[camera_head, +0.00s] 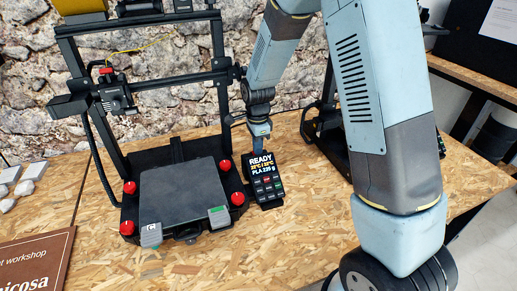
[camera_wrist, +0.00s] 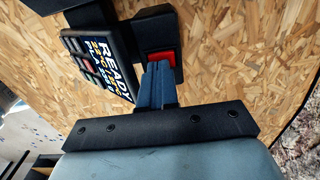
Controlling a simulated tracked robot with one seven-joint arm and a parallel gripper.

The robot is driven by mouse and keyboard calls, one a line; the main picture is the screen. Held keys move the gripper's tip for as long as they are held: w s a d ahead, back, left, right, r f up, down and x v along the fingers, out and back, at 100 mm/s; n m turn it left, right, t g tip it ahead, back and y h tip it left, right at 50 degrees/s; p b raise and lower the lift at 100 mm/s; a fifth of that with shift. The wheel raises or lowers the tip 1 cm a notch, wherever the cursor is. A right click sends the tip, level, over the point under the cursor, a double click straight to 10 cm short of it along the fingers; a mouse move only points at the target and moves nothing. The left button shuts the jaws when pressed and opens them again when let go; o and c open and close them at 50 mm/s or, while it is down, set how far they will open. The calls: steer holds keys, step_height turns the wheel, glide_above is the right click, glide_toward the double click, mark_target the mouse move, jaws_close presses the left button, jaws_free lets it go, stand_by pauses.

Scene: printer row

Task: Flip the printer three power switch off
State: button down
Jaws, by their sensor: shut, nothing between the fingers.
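A black printer (camera_head: 185,195) with red corner knobs and a grey bed stands on the wooden bench. Its control panel (camera_head: 262,178) is lit and reads READY; the panel also shows sideways in the wrist view (camera_wrist: 98,62). A red rocker switch (camera_wrist: 162,57) in a black housing sits beside the panel in the wrist view. I cannot tell which way the switch is tipped. My gripper (camera_wrist: 157,66) is shut and empty, its blue fingertips right at the switch's near edge; contact cannot be told. In the head view my gripper (camera_head: 260,132) is just behind the panel, and the switch is hidden.
Another dark printer (camera_head: 328,125) stands to the right, mostly hidden by my arm. A brown sign (camera_head: 35,268) lies at the front left, with pale blocks (camera_head: 25,180) behind it. A stone wall (camera_head: 180,95) rises behind the bench.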

steer(key=shift+w+a+r, duration=0.1)
steer(key=shift+w, duration=0.15)
steer(key=shift+r, duration=0.45)
step_height(320, 180, up, 11)
stand_by(0.3)
